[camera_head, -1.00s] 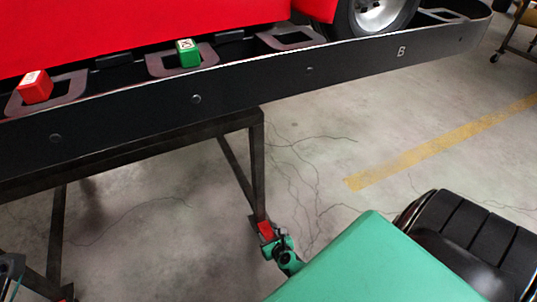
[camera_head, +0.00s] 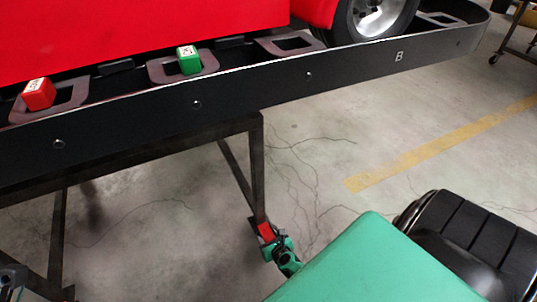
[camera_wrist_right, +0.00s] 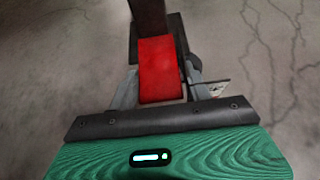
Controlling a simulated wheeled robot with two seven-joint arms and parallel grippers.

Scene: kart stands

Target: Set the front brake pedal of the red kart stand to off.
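The red kart stand (camera_head: 130,147) has a black side rail and dark legs, with a red kart body (camera_head: 130,30) above it. A small red pedal (camera_head: 265,232) sits low at the foot of a leg. It also shows in the right wrist view (camera_wrist_right: 158,70). My right gripper (camera_head: 277,245) is down at this pedal, its fingers apart on either side of it. I cannot tell whether they press on it. The pedal's far end and lower side are hidden. My left gripper (camera_head: 12,278) only just shows at the lower left corner, cut off by the frame.
A red block (camera_head: 38,94) and a green block (camera_head: 188,60) stand in cut-outs on top of the rail. A wheel (camera_head: 380,15) is above right.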

